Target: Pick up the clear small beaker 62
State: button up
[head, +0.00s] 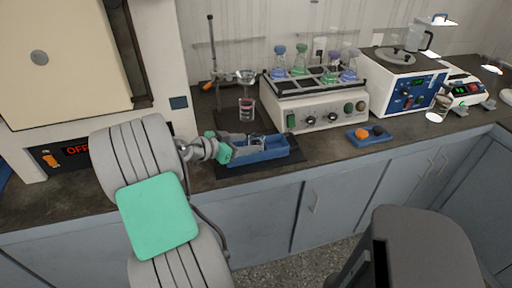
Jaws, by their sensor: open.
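My gripper (243,149) is open and reaches in from the left, low over the blue tray (270,157) on the dark mat. A small clear glass-like thing (257,141) shows at the gripper's tips, in or just over the tray. It may be the clear small beaker, but it is too small and partly covered to be sure. I cannot tell whether the fingers are around it or beside it. A beaker with red contents (246,111) stands behind the tray, under a funnel on a stand.
The ring stand (215,70) rises close behind my gripper. A shaker (315,107) with several coloured flasks stands right of it. A small blue tray (369,136) with an orange and a dark item lies in front. A white-and-blue device (408,85) is further right. The cabinet (75,55) stands at left.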

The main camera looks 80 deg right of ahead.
jog(key=x, duration=0.2)
jog(key=shift+s+d+f, duration=0.1)
jog(key=shift+s+d, duration=0.05)
jog(key=shift+d, duration=0.1)
jog(key=shift+c, duration=0.4)
grip_shut()
